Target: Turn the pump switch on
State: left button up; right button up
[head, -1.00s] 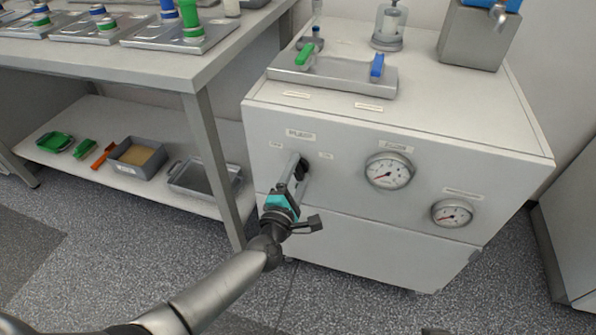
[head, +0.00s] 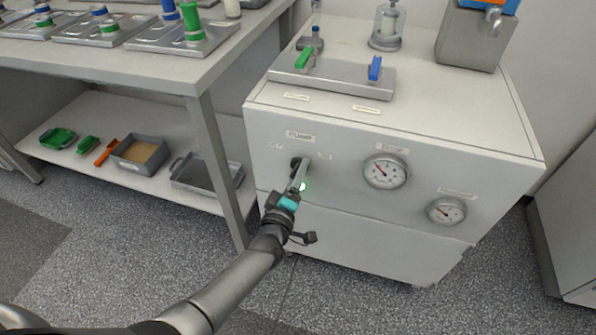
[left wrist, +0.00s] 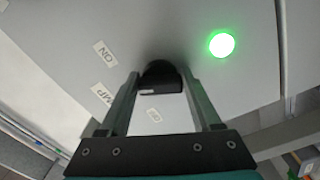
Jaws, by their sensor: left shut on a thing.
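The pump switch (head: 295,162) is a black knob on the front of the white cabinet (head: 360,225), under the PUMP label (head: 300,136). My left gripper (head: 299,174) is at the knob, its fingers covering part of it. In the left wrist view the dark knob (left wrist: 161,78) sits between the two fingers, and they are shut on it. A round green lamp (left wrist: 221,45) glows beside the switch; it also shows in the head view (head: 302,187). An ON label (left wrist: 105,53) is near the knob. My right gripper is not in view.
Two dial gauges, a larger one (head: 385,171) and a smaller one (head: 446,211), are to the right of the switch. A metal tray with green and blue valve handles (head: 332,80) is on top. A workbench with a lower shelf (head: 100,165) stands at left.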

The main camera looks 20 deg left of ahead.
pick_arm(q)
jog(key=shift+m, duration=0.6)
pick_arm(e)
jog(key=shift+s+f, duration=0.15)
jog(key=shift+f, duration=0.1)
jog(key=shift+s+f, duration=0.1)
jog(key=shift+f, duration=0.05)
pick_arm(q)
jog(key=o, duration=1.4)
jog(key=shift+s, duration=0.1)
jog(key=shift+s+a+p, duration=0.15)
jog(key=shift+s+p, duration=1.05)
jog(key=shift+s, duration=2.6)
jog(key=shift+s+a+p, duration=0.15)
jog(key=shift+s+p, duration=1.05)
jog(key=shift+s, duration=2.55)
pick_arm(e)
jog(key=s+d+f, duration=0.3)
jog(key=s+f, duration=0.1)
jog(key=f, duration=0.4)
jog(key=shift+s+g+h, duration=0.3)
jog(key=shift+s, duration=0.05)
